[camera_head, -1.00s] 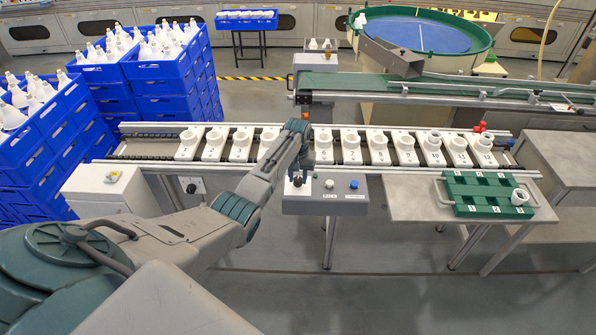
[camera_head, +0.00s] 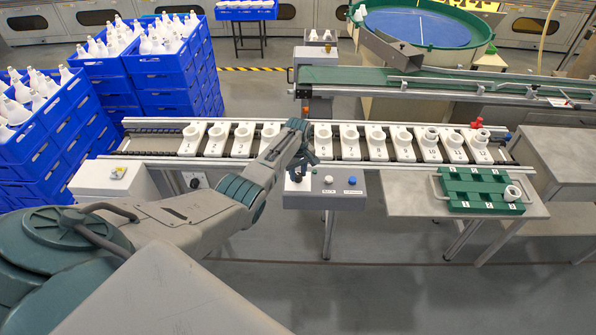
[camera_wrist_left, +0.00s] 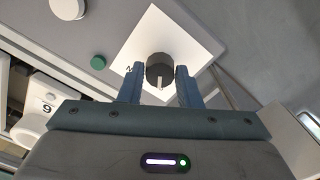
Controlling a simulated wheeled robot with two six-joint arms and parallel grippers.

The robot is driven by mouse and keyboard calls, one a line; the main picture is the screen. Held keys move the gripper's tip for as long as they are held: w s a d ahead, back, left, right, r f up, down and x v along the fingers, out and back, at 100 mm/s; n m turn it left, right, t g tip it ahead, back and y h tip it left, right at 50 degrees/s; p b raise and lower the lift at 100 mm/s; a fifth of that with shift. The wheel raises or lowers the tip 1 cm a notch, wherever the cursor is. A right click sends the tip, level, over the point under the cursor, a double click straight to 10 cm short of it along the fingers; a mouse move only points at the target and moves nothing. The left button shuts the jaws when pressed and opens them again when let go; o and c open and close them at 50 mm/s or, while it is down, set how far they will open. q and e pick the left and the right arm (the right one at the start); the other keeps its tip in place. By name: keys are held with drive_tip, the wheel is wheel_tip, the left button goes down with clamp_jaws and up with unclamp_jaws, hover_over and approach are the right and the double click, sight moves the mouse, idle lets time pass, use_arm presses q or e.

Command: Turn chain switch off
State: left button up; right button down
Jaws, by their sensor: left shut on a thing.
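The chain switch is a black round knob (camera_wrist_left: 160,68) with a pale pointer mark, on a white square plate (camera_wrist_left: 165,35) in the left wrist view. The mark points toward the bottom of that picture. My left gripper (camera_head: 306,162) reaches the left part of the grey control box (camera_head: 325,197). In the left wrist view its two blue fingers (camera_wrist_left: 160,84) stand on either side of the knob and are shut on it. In the head view the gripper partly hides the knob. My right gripper is not in view.
A white button (camera_head: 329,180) and a blue button (camera_head: 352,180) sit on the box. Behind it runs a conveyor (camera_head: 140,147) with numbered white holders. A green tray (camera_head: 480,190) is on the side table at right. Blue crates (camera_head: 165,65) stand at left.

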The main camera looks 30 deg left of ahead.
sight(298, 175)
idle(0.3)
use_arm(q)
drive_tip(key=o, duration=1)
drive_tip(key=shift+c, duration=0.2)
drive_tip(key=shift+r, duration=0.1)
wheel_tip(298, 175, up, 11)
drive_tip(key=b, duration=0.1)
